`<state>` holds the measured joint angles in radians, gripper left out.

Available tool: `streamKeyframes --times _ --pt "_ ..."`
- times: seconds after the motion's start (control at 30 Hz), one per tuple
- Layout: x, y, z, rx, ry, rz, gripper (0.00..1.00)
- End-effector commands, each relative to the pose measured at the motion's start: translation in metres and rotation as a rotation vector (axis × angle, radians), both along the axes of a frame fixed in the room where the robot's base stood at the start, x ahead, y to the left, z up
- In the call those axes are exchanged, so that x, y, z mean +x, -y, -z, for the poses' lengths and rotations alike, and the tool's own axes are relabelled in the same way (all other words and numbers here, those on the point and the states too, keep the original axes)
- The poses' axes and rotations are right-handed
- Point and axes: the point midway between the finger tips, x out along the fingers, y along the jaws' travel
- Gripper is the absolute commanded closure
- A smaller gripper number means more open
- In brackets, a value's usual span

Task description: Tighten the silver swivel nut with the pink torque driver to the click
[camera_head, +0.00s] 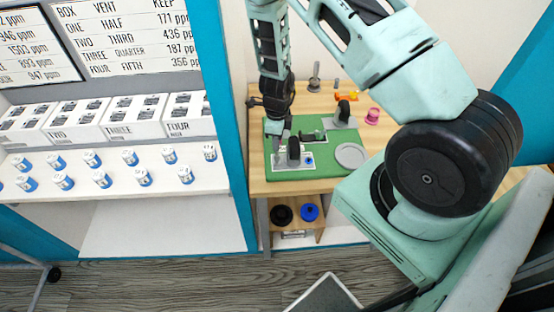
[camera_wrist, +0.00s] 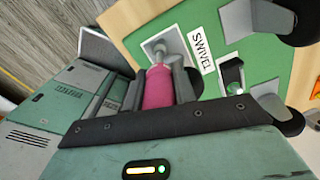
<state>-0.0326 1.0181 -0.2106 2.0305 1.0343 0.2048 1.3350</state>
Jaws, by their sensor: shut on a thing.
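The pink torque driver (camera_wrist: 158,88) stands between the fingers of my gripper (camera_wrist: 159,74) in the wrist view, and my gripper is shut on it. Its far end points at a silver rounded part (camera_wrist: 160,48), which looks like the silver swivel nut, on a pale plate beside the label SWIVEL (camera_wrist: 203,50). The driver's end overlaps this part in the picture; I cannot tell whether it is seated on it. In the head view my gripper (camera_head: 278,141) is low over the left of the green mat (camera_head: 324,178), and the driver and nut are not clear there.
The mat lies on a wooden table (camera_head: 262,172). A grey round dish (camera_head: 350,155) and black upright parts stand near my gripper. A pink cup-like thing (camera_head: 372,116) and orange pieces sit toward the back. A white shelf (camera_head: 120,180) with several small canisters is at left.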

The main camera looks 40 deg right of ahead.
Motion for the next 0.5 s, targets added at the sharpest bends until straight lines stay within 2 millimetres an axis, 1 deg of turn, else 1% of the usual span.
streamKeyframes --times 0.07,0.17,0.5 --pt "0.0001 0.0000 0.0015 0.001 0.001 -0.048 1.00" --pt "0.0007 -0.0002 0.0041 0.001 0.003 -0.236 1.00" --pt "0.0010 0.0003 0.0034 -0.001 0.003 -1.067 1.00"
